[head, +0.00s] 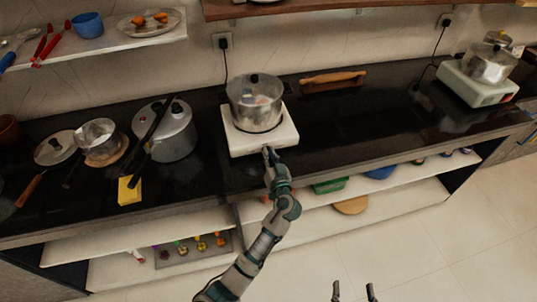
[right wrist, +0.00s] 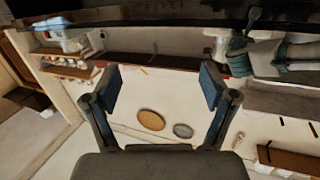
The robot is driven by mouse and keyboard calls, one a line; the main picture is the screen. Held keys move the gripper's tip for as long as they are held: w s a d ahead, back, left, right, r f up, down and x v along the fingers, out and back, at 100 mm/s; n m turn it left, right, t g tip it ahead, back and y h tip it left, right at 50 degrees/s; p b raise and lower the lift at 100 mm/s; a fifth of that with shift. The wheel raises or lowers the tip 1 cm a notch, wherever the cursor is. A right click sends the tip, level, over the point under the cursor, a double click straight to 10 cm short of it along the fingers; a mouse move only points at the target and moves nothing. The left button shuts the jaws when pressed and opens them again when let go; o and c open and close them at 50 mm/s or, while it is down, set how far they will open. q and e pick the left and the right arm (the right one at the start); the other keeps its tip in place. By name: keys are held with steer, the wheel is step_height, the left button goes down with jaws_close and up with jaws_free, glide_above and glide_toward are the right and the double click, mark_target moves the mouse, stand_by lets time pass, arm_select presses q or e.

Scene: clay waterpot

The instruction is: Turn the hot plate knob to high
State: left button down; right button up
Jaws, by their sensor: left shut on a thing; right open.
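The white hot plate (head: 286,137) sits near the counter's front edge, with a steel pot (head: 252,105) with a clear lid on top. My left gripper (head: 268,151) reaches up to the middle of its front face and is shut there on the knob, which the fingers hide. The knob's setting cannot be read. My right gripper (head: 353,291) is open and empty, low at the bottom of the head view, away from the counter. In the right wrist view its two fingers (right wrist: 162,88) stand wide apart with nothing between them.
A second white cooker (head: 478,85) with a pot is at the far right. A pressure cooker (head: 178,137), pans and a yellow sponge (head: 129,191) are left. A rolling pin (head: 333,77) lies behind. The counter (head: 370,125) right of the hot plate is clear.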

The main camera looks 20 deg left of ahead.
arm_select(q)
steer(key=shift+r+m, duration=0.15)
steer(key=shift+m, duration=0.15)
steer(key=shift+d, duration=0.1)
steer(key=c, duration=1.2)
jaws_free()
steer(key=shift+w, duration=0.15)
steer(key=v, duration=1.2)
steer(key=shift+f, duration=0.25)
